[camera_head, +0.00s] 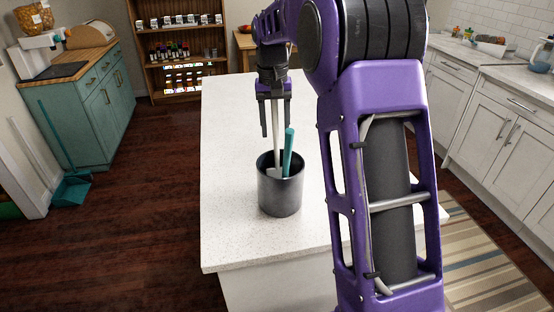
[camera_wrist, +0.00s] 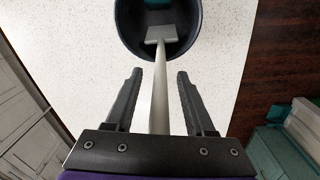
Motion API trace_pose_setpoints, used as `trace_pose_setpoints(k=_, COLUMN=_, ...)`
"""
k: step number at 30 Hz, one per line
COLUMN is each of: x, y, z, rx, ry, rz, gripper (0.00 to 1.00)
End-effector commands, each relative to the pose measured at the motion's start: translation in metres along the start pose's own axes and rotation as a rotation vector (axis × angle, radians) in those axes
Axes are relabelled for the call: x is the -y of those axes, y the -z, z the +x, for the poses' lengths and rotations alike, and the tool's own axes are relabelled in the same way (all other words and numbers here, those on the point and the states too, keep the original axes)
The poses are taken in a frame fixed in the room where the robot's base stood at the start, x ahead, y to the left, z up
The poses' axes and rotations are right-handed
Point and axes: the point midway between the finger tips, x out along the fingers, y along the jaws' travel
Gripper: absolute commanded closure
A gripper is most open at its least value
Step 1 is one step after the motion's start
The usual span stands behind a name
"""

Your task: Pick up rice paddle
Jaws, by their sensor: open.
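A dark grey cylindrical holder (camera_head: 281,195) stands on the white counter. A pale utensil with a long handle (camera_head: 276,150) leans in it, and its flat pale head (camera_wrist: 161,34) is down inside the holder in the wrist view. A teal utensil (camera_head: 288,150) stands beside it. I cannot tell for sure which is the rice paddle; the pale one looks like a flat paddle. My gripper (camera_head: 275,130) points down above the holder. In the wrist view, its open fingers (camera_wrist: 158,74) stand on either side of the pale handle (camera_wrist: 160,100), with gaps visible.
The white counter (camera_head: 235,150) is clear around the holder. My purple arm hides its right side. A teal cabinet (camera_head: 85,120) is at left, a wooden shelf (camera_head: 180,55) at the back, and white cabinets (camera_head: 505,130) at right.

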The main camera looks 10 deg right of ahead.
Motion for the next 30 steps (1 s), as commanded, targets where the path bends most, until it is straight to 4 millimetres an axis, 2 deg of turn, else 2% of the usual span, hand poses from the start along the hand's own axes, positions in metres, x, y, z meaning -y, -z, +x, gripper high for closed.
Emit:
trace_pose_setpoints(k=4, x=0.0, y=0.0001, z=-0.0002, rx=0.0, ry=0.0, rz=0.0, gripper=0.47)
trace_pose_setpoints(k=13, x=0.0, y=0.0002, z=-0.0004, rx=0.0, ry=0.0, rz=0.0, gripper=1.0)
trace_pose_setpoints(k=26, x=0.0, y=0.0003, z=-0.0011, rx=-0.001, ry=0.0, rz=0.0, gripper=1.0)
trace_pose_setpoints(k=30, x=-0.0001, y=0.0009, z=-0.0068, rx=-0.003, ry=0.001, rz=0.0, gripper=1.0)
